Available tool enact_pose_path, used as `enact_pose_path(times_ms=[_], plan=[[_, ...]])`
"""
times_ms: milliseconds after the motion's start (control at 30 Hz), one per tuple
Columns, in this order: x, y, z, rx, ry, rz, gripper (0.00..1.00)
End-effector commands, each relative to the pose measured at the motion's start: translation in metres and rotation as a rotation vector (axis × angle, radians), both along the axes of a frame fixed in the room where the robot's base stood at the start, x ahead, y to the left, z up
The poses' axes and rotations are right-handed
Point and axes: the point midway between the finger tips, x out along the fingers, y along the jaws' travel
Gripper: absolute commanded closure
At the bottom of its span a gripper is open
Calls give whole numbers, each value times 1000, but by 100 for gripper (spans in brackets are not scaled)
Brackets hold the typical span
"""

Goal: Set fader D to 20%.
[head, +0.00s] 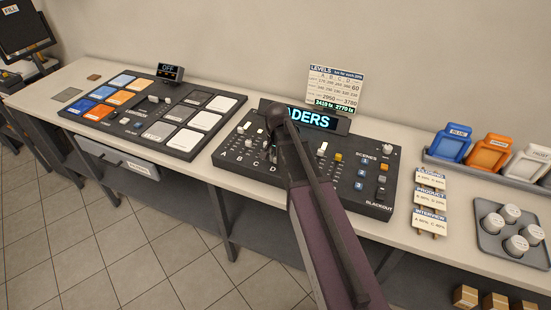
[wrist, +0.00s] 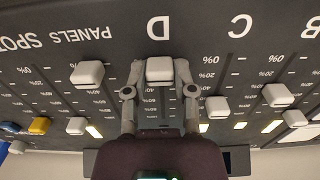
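The fader D knob (wrist: 160,70) is a pale cap just below the large D label in the wrist view, where the lettering appears upside down. It covers the scale near the 20% mark; 40% and 60% show nearer my gripper. My gripper (wrist: 160,73) has one finger on each side of the cap, and the fingertips appear to press its sides. In the head view, my arm hides most of fader D; the D label (head: 272,168) shows on the black fader console (head: 330,190).
Beside D in the wrist view are the fader C knob (wrist: 217,106) and the panels fader knob (wrist: 88,73). A levels card (head: 336,88) and a lit display (head: 315,118) stand behind the console. A button panel (head: 160,108) lies left; trays with coloured containers (head: 488,153) lie right.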

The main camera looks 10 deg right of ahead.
Motion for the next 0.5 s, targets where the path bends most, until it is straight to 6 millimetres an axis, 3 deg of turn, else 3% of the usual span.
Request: enact_pose_path(times_ms=[500], plan=[[17, -11, 0, 2, 0, 0, 100]])
